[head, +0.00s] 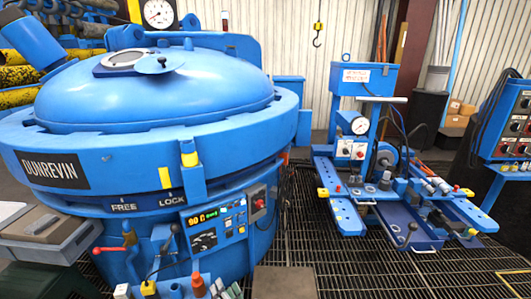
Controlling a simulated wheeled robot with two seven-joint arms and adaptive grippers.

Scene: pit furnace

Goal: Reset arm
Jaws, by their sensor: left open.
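The large blue pit furnace (155,90) fills the left half, its domed lid down on the rim. A DUNREVIN plate (52,170) and a FREE/LOCK band (145,204) are on its side. Its control panel (217,222) has a lit display. A red-knobbed lever (112,248) is at the lower left. No arm comes clearly into view. My left gripper is hard to make out among the crowded parts at the lower left, and I see nothing held. My right gripper does not show.
A blue bench (343,215) with a gauge, a box and fittings stands at the right. A control cabinet (514,125) is at the far right. A grey box (40,240) is at the lower left. Open grating (320,262) lies between furnace and bench. A hook (318,35) hangs behind.

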